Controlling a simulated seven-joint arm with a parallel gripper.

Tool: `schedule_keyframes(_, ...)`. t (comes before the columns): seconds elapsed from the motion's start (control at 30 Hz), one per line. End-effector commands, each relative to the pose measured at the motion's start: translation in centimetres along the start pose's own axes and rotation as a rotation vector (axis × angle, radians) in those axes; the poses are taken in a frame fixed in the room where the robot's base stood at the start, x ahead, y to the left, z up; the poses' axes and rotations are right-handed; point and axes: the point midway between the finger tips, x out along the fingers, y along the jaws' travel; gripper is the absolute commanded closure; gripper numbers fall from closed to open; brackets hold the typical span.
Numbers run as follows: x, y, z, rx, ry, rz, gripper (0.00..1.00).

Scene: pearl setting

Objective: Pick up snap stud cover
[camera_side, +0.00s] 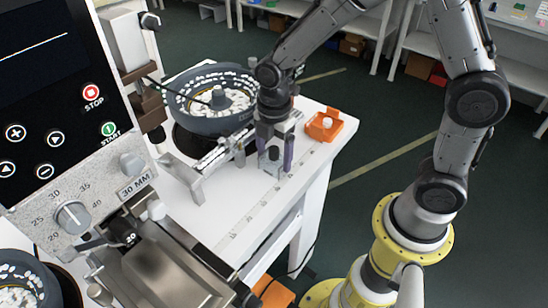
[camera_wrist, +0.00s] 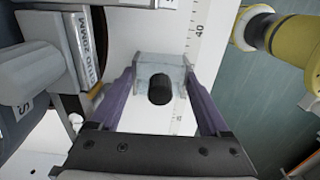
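A small clear, greyish block with a black round knob, which looks like the snap stud cover (camera_wrist: 146,69), sits on the white tabletop beside a printed ruler scale. In the side view the cover (camera_side: 270,165) is at the table's front part, partly hidden by my gripper. My gripper (camera_side: 275,152) points down over it with its purple fingers. In the wrist view the fingers of my gripper (camera_wrist: 160,76) are spread, one on each side of the cover, with the knob between them. The fingertips are very close to its sides; I cannot tell whether they touch.
A grey bowl feeder (camera_side: 210,122) with white parts stands behind, left of my gripper. An orange holder (camera_side: 324,125) with a white piece is at the table's right edge. A machine with a control panel (camera_side: 60,140) fills the left. The ruler strip (camera_wrist: 200,30) lies on clear tabletop.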

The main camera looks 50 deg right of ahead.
Motion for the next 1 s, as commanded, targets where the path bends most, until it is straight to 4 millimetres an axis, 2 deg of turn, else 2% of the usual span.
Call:
schedule_keyframes(0.03,0.0,0.0,0.0,0.000,0.000,0.001,0.52)
schedule_keyframes(0.13,0.0,0.0,0.0,0.000,0.000,0.001,0.70)
schedule_keyframes(0.17,0.0,0.0,0.0,0.000,0.000,0.001,0.73)
schedule_keyframes(0.43,-0.2,0.0,0.0,0.000,0.000,0.001,0.74)
schedule_keyframes(0.57,-0.9,0.1,0.0,0.000,0.001,0.004,0.74)
schedule_keyframes(0.77,-3.5,0.1,0.0,0.000,0.001,0.006,0.74)
schedule_keyframes(1.0,-8.0,-3.9,0.6,0.000,0.001,0.009,0.74)
